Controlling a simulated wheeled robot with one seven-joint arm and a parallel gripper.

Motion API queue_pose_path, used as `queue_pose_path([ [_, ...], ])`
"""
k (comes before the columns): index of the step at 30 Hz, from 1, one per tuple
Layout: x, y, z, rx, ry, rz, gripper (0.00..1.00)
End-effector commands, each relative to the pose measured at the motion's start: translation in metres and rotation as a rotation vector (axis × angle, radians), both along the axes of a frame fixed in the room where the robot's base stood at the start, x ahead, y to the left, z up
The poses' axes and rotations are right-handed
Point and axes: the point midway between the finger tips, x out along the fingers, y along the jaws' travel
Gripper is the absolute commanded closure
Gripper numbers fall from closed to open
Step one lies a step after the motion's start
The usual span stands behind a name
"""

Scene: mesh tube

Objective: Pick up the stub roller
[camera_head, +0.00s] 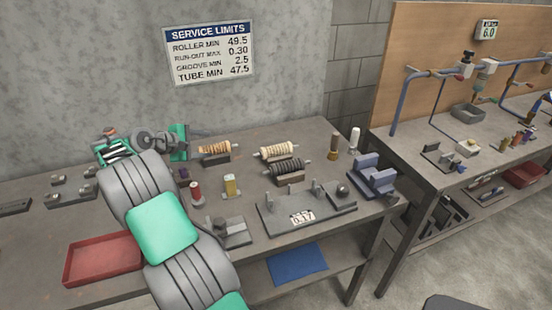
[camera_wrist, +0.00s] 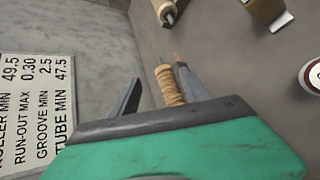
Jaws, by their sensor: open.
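Three grooved rollers lie on grey cradles at the back of the bench: a tan-orange one (camera_head: 215,147), a cream one (camera_head: 278,151) and a dark one (camera_head: 288,167). No label shows which is the stub roller. My gripper (camera_wrist: 160,78) is open in the wrist view, with a tan roller (camera_wrist: 168,86) showing between its fingers. This seems to be the tan-orange one; contact cannot be told. The roller's lower part is hidden by my gripper's body. In the head view my gripper is left of the tan-orange roller, its fingertips unclear.
A fixture plate (camera_head: 310,212) with posts stands at the bench front. A red spool (camera_head: 196,193), a yellow-topped block (camera_head: 231,186) and a red tray (camera_head: 103,258) lie near my arm. The wall carries a service limits sign (camera_head: 210,53).

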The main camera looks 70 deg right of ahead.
Motion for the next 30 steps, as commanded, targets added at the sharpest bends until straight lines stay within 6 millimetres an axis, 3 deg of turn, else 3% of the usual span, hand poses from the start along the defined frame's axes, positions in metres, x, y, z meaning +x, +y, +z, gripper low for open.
queue_pose_path([
  [1,-0.018,-0.022,-0.029,-0.025,0.103,-0.035,0.45],
  [3,-0.044,-0.043,-0.049,-0.051,0.239,-0.074,0.45],
  [6,-0.071,-0.056,-0.066,-0.063,0.377,-0.114,0.45],
  [9,-0.085,-0.063,-0.072,-0.064,0.439,-0.135,0.45],
  [24,-0.122,-0.121,-0.093,-0.062,0.448,-0.136,0.45],
  [30,-0.123,-0.124,-0.095,-0.063,0.446,-0.133,0.45],
])
